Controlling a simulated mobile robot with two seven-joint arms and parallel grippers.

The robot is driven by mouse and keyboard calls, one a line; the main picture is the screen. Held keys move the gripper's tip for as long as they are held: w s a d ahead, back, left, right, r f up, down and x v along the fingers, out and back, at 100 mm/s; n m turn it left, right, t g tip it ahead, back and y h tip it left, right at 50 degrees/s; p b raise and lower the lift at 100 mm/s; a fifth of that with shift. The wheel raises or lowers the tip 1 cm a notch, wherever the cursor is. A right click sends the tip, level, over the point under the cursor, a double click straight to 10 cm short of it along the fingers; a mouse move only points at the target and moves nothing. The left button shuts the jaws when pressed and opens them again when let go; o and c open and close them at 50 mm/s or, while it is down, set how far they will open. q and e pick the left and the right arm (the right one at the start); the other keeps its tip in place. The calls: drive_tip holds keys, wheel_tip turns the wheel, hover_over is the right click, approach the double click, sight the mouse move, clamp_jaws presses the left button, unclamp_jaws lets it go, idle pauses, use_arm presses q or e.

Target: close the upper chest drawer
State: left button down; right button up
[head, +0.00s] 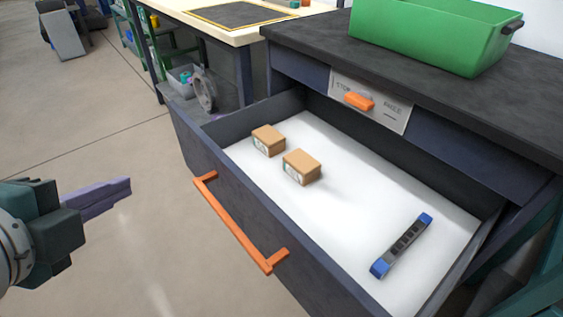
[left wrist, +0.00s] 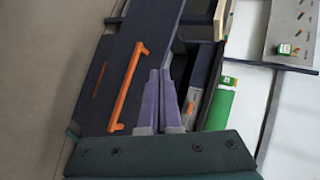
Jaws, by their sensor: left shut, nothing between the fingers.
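The upper chest drawer (head: 243,207) is pulled wide open, with its dark front facing my left side. Its orange bar handle (head: 236,224) runs along that front, and an orange handle also shows in the left wrist view (left wrist: 127,88). Inside on the white floor lie two small cardboard boxes (head: 268,141) (head: 302,168) and a blue-ended dark bar (head: 402,246). My left gripper (head: 129,186) is shut and empty, to the left of the drawer front and apart from the handle. Its purple fingers lie together in the left wrist view (left wrist: 160,74). My right gripper is out of view.
The dark chest top (head: 320,42) bears a green bin (head: 425,40). A plate with an orange lever (head: 359,101) sits on the chest face above the open drawer. A wooden-topped workbench (head: 213,30) stands behind. The floor left of the drawer is clear.

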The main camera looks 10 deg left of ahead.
use_arm(q)
wheel_tip(320, 180, down, 12)
drive_tip(key=w+r+m+t+h+b, duration=0.15)
drive_tip(key=m+t+h+b, duration=0.25)
drive_tip(key=m+b, duration=0.8)
drive_tip(key=m+g+h+b, duration=0.2)
drive_tip(key=m+h+b, duration=0.55)
drive_tip(key=m, duration=0.75)
approach(257, 224)
drive_tip(key=b+x, duration=0.1)
drive_tip(key=x, duration=0.6)
drive_tip(key=shift+a+b, duration=0.1)
drive_tip(key=shift+b, duration=0.2)
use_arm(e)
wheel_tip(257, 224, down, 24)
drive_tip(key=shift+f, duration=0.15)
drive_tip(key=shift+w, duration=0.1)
